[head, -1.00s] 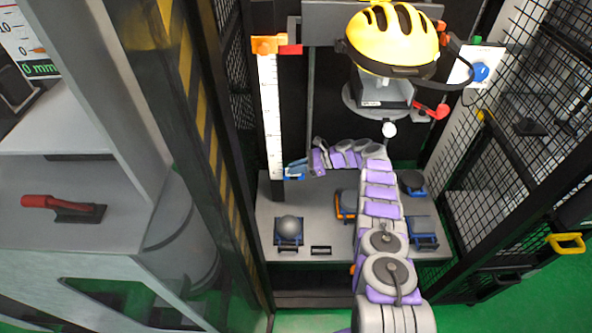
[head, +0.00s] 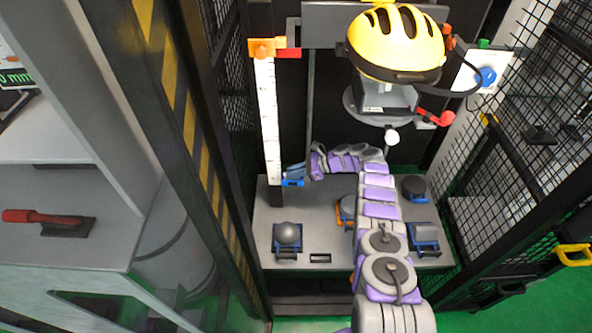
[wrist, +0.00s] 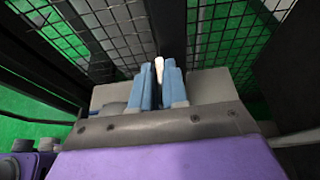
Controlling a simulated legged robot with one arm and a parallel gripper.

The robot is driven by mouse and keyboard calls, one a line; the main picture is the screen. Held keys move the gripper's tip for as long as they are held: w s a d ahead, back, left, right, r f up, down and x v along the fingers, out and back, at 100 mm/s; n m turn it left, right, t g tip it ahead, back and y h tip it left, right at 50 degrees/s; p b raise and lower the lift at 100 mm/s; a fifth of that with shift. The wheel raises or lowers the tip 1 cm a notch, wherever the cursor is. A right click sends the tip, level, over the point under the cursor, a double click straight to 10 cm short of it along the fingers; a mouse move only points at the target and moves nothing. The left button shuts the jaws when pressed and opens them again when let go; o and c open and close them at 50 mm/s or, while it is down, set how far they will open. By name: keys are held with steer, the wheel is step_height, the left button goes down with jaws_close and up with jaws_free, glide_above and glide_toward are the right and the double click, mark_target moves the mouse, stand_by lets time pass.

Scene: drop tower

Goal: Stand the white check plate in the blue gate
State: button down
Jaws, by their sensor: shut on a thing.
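My gripper (head: 293,172) is at the foot of the white ruler, with its blue fingers pointing left. In the wrist view its light blue fingers (wrist: 158,86) are closed on a thin white piece (wrist: 159,68), which looks like the white check plate. Only its upper edge shows there. In the head view I cannot make the plate out. A bright blue piece (head: 292,183) lies just under the fingers, beside the ruler; it may be the blue gate, but it is small and partly hidden. I cannot tell whether the plate touches it.
The white ruler (head: 270,120) stands upright with an orange bracket (head: 262,47) at its top. A yellow helmet (head: 396,43) hangs over the grey table (head: 330,245). A grey ball in a blue holder (head: 287,235) sits front left. Mesh fencing (head: 510,150) closes the right side.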

steer(key=shift+a, duration=0.2)
steer(key=shift+d, duration=0.1)
steer(key=shift+s+d, duration=0.1)
steer(key=shift+d, duration=0.3)
steer(key=shift+f, duration=0.1)
steer(key=c, duration=1.1)
jaws_free()
steer(key=shift+a, duration=0.1)
steer(key=shift+o, duration=0.2)
